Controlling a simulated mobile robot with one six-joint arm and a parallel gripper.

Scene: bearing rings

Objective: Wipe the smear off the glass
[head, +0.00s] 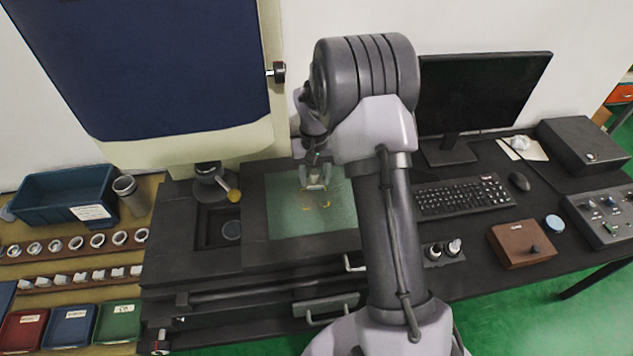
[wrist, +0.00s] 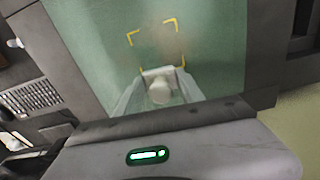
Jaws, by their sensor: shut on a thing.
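The green-tinted glass (head: 285,215) is set in the dark stage in the middle of the head view. It fills much of the wrist view (wrist: 90,35), with yellow corner marks on it. A faint brownish smear (wrist: 153,38) seems to lie between those marks, though its edges are blurred. My gripper (head: 315,182) is low over the glass. In the wrist view my gripper (wrist: 160,82) is shut on a small white wad (wrist: 159,94), close to the near side of the marks. I cannot tell whether the wad touches the glass.
A monitor, keyboard (head: 462,197) and mouse stand to the right. A pale crumpled thing (head: 519,143) lies on paper behind the mouse. A yellow-tipped probe (head: 232,194) is left of the glass. Trays and rings fill the far left.

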